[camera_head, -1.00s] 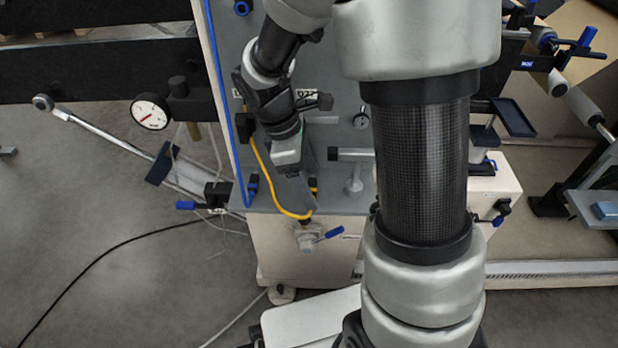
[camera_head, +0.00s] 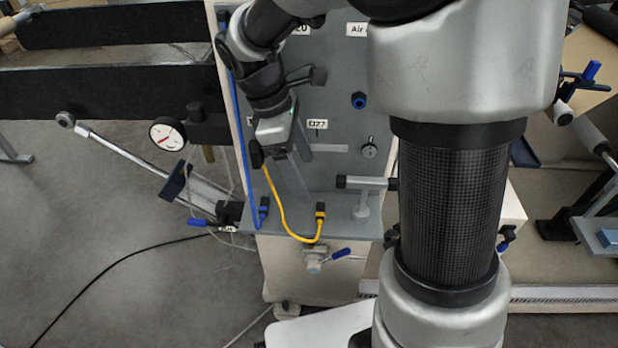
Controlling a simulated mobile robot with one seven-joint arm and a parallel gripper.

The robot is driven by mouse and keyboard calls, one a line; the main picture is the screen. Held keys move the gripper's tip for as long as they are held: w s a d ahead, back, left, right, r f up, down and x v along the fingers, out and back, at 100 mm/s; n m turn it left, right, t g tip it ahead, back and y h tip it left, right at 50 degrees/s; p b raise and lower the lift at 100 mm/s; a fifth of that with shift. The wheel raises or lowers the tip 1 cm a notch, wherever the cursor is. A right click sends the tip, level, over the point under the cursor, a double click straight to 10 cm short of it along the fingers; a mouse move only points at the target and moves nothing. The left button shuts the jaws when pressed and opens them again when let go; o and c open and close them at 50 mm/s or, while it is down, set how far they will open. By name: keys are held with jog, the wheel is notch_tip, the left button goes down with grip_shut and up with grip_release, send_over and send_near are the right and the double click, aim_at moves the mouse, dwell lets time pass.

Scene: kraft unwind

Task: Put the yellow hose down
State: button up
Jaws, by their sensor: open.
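The yellow hose (camera_head: 279,208) hangs in a curve in front of the grey panel. Its upper end meets a black piece at the left side of my gripper (camera_head: 284,154). Its lower end rises to a black and yellow fitting (camera_head: 320,213) on the grey ledge. My gripper is open and points down in front of the panel. My wrist partly hides its fingers. I cannot tell whether the hose's upper end touches the gripper or the panel behind.
A blue hose (camera_head: 241,150) runs down the panel's left edge. A grey T-shaped post (camera_head: 362,196) stands on the grey ledge (camera_head: 285,228) at right. A round gauge (camera_head: 167,134) and a long metal bar (camera_head: 120,150) are at left. My arm covers the right middle.

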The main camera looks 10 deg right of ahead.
jog(key=s+d+r+m+t+y, duration=0.3)
jog(key=s+r+m+t, duration=0.3)
jog(key=s+r+m, duration=0.5)
jog(key=s+m, duration=0.2)
jog(key=m, duration=0.1)
jog(key=shift+d+r+t, duration=0.15)
jog(key=shift+r+t, duration=0.15)
notch_tip(320, 180, up, 20)
jog(key=p, duration=2)
jog(key=shift+s, duration=0.15)
jog(key=shift+f, duration=0.1)
